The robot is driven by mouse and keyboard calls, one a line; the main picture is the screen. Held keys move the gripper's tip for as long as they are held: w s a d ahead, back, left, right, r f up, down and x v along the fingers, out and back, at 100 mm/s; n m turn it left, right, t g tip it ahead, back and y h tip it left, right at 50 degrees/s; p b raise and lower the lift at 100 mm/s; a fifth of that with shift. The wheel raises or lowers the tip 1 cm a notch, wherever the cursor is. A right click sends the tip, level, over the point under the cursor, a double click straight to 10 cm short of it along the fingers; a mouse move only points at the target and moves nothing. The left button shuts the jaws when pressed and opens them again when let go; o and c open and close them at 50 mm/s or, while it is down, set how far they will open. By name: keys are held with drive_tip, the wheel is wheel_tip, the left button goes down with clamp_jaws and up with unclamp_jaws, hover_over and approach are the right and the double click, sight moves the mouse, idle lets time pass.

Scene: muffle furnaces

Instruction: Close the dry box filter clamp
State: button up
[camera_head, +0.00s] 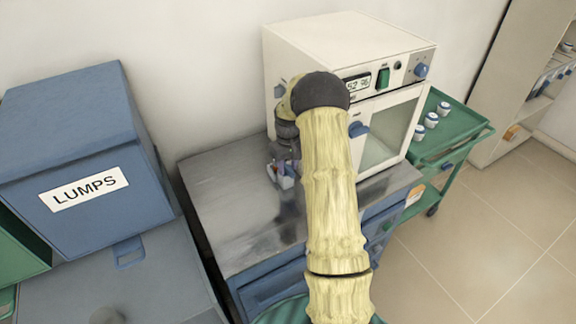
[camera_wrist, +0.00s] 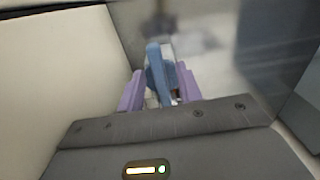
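In the wrist view, a blue lever-like part with a white piece (camera_wrist: 158,72) stands between the two purple fingers of my gripper (camera_wrist: 160,84). It may be the filter clamp, but its shape is partly hidden. The fingers are apart with this part between them, and I cannot tell whether they press on it. In the head view, my gripper (camera_head: 283,167) points down beside the left side of the cream box-shaped unit, and a small white piece (camera_head: 286,182) shows at its tips, low over the metal top. My arm hides much of this area.
The cream unit (camera_head: 335,40) with display, knobs and front door stands on a metal-topped blue cabinet (camera_head: 235,210). A blue LUMPS bin (camera_head: 75,120) is at left. A green cart (camera_head: 455,140) with several small jars is at right. The metal top left of my gripper is clear.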

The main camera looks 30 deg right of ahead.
sight(287, 168)
drive_tip(key=shift+s, duration=0.1)
wheel_tip(287, 168, up, 17)
drive_tip(key=b, duration=0.1)
drive_tip(key=shift+r+b, duration=0.2)
drive_tip(key=shift+b, duration=0.1)
drive_tip(key=shift+a, duration=0.1)
idle(0.8)
drive_tip(key=s+a+f+t, duration=0.1)
drive_tip(key=s+a+f, duration=0.1)
drive_tip(key=s+a, duration=0.7)
drive_tip(key=s+a+f+t+p, duration=0.1)
drive_tip(key=s+a+f, duration=0.1)
drive_tip(key=s+a, duration=0.8)
drive_tip(key=s, duration=0.6)
drive_tip(key=shift+s+f+m+t, duration=0.15)
drive_tip(key=shift+f+m+t, duration=0.15)
